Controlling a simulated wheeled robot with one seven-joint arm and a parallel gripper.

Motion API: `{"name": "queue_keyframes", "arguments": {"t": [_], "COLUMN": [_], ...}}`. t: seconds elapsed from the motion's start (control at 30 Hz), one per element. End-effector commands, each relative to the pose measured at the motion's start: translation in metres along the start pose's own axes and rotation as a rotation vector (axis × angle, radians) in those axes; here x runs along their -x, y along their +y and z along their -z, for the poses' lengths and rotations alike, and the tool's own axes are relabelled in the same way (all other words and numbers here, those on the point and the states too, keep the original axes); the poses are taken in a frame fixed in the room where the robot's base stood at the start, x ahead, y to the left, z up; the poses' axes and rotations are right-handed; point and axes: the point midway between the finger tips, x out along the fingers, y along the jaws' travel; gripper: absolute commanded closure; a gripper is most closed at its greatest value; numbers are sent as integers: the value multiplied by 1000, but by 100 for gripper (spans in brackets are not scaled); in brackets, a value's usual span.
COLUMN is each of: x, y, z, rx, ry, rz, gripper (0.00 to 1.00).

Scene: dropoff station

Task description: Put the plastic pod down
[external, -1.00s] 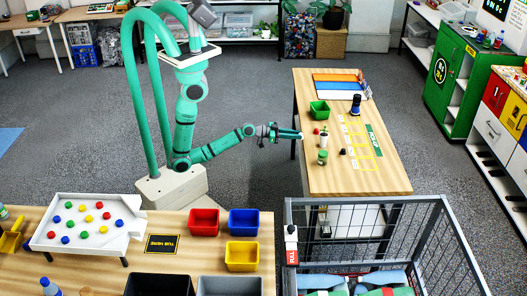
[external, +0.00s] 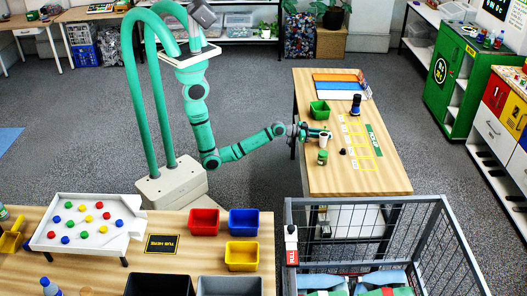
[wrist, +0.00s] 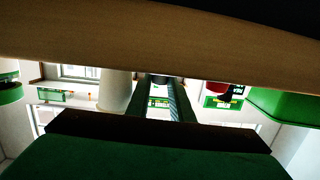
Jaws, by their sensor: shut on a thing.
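My gripper (external: 322,134) is at the left side of the wooden table (external: 370,180) in the external view, low over the top, beside a white cup (external: 323,141). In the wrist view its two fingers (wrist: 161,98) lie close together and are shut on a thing. I take that to be the plastic pod, but it is too small and hidden to make out. The wrist view looks upside down, with the table top (wrist: 150,42) along its upper part. I cannot tell whether the held thing touches the table.
Close by are the white cup, a green-topped jar (external: 322,157), a small black object (external: 343,151) and a green bin (external: 319,108). Yellow outlined places (external: 358,140) run along the table. A red object (wrist: 222,88) shows in the wrist view. The table's front end is clear.

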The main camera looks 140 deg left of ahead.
Motion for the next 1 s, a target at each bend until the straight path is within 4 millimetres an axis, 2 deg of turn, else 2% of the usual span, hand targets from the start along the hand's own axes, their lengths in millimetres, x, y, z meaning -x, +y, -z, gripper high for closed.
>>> {"name": "queue_keyframes", "arguments": {"t": [0.1,0.23,0.63,0.67,0.7,1.0], "x": [-20,-20,-20,-20,-20,-20], "y": [0,-1,0,0,0,0], "z": [5,-10,-14,-14,-14,-12], "rx": [-1,0,1,0,0,0], "ry": [2,-1,0,0,0,1], "rz": [0,1,0,0,0,0], "gripper": [100,100,100,75,73,73]}}
